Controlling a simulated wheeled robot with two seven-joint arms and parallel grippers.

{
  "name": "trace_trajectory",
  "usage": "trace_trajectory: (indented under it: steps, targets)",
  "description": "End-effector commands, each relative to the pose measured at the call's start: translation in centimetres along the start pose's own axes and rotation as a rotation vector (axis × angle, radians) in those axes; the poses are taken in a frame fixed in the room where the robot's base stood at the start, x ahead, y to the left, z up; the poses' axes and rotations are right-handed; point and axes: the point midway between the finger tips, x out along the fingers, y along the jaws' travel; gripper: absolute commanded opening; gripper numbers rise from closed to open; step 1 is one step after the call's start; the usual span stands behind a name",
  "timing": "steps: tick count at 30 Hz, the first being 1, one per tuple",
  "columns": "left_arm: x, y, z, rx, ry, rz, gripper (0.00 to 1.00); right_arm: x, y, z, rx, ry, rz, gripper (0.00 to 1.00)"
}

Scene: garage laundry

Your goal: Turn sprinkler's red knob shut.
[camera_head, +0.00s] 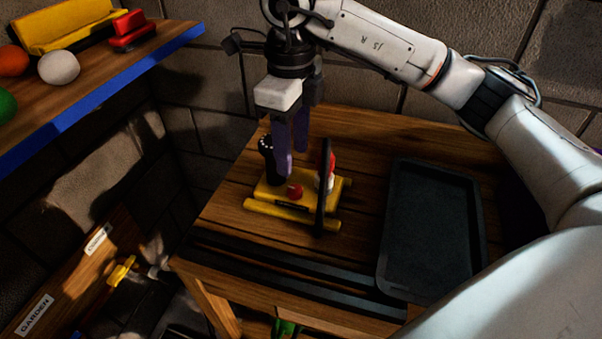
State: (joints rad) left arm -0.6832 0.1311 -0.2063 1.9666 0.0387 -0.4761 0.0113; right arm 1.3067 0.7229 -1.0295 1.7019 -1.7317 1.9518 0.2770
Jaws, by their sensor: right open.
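The sprinkler (272,209) is a yellow base with a black nozzle part and a dark upright bar, standing on the wooden table (350,130). Its small red knob (295,190) sits on the front middle of the base. A red and white part (329,173) shows behind the dark bar. My right gripper (291,158) comes down from above, its purple fingers open just above and behind the red knob. I cannot tell whether a finger touches the sprinkler. My left gripper is not in view.
A dark tray (432,230) lies on the table right of the sprinkler. A blue-edged shelf (120,85) at upper left holds balls and a yellow object. Below it, a yellow-handled tool hangs by a board labelled GARDEN (35,315). A stone wall stands behind the table.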

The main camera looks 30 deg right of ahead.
Motion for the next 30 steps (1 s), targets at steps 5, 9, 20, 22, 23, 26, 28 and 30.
trace_trajectory:
  steps: [5, 9, 20, 22, 23, 26, 28, 30]
  targets:
    - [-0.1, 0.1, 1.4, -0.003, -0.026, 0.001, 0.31, 3.6, 0.0, -0.4, 0.004, 0.005, 0.003, 0.44]
    - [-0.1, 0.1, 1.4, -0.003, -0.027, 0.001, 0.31, 5.9, -0.1, -0.4, 0.006, 0.003, 0.002, 0.44]
    - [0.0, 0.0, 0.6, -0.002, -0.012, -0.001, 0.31, 8.2, -0.2, -0.3, 0.006, 0.000, 0.000, 0.44]
    - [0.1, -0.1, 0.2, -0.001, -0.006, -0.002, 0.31, 8.2, -0.2, -0.3, 0.006, 0.000, 0.000, 0.44]
    - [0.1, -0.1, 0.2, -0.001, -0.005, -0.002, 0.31, 8.2, -0.2, -0.3, 0.006, 0.000, 0.000, 0.44]
    - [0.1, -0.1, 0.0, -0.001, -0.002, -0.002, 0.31, 8.2, -0.2, -0.3, 0.006, 0.000, 0.000, 0.39]
    - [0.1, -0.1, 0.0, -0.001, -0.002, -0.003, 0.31, 8.2, -0.2, -0.3, 0.006, 0.000, 0.000, 0.27]
    - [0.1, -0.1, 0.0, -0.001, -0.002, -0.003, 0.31, 8.2, -0.1, -0.3, 0.006, 0.000, 0.000, 0.15]
